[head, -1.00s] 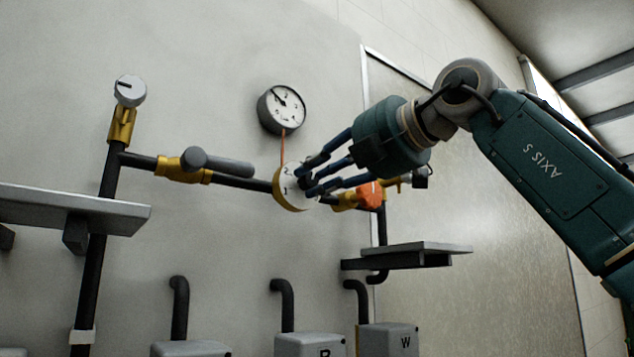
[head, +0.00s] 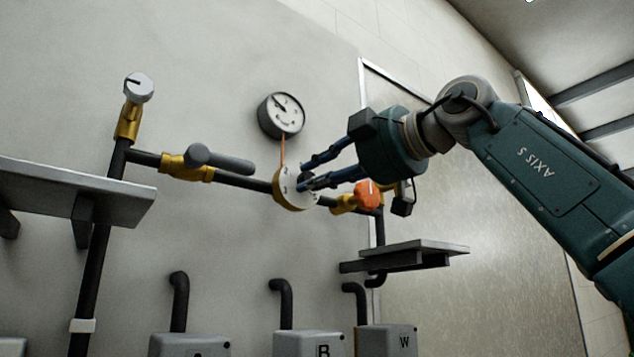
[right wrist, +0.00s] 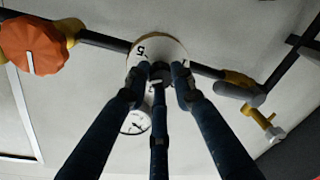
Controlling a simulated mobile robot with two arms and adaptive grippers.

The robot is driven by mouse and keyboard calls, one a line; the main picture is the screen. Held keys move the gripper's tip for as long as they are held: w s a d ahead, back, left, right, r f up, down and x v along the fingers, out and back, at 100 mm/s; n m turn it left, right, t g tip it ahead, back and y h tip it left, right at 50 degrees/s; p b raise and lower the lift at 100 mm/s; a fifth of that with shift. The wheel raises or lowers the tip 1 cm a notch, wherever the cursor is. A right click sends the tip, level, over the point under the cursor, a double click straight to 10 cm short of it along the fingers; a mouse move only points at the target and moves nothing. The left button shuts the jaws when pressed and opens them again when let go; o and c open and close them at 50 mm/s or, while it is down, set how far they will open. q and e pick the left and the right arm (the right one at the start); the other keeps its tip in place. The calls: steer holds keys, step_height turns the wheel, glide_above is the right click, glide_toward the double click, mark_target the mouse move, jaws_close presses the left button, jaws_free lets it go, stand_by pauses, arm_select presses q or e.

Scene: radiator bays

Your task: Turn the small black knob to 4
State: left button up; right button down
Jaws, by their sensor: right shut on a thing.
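The small black knob (head: 306,179) sits at the middle of a white numbered dial (head: 287,180) with a brass-yellow rim, on the dark wall pipe. The fingers of my right gripper (head: 303,177) are shut around the knob and partly hide it. In the right wrist view the three blue fingers of my right gripper (right wrist: 158,78) close on the knob (right wrist: 160,68) in front of the dial (right wrist: 153,44). A 5 shows on the dial there. I cannot tell which number the knob points to. My left gripper is not in view.
An orange knob (head: 367,195) is just right of the dial, below my gripper. A round gauge (head: 281,115) is above. A grey lever handle (head: 222,160) and a grey knob (head: 139,87) are left. Shelves (head: 60,190) (head: 405,256) stick out either side.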

steer(key=shift+a+f+m, duration=0.1)
steer(key=shift+f+m, duration=0.05)
steer(key=shift+m, duration=0.15)
stand_by(0.4)
steer(key=c, duration=1.5)
jaws_free()
steer(key=shift+o, duration=0.2)
steer(key=v, duration=1.2)
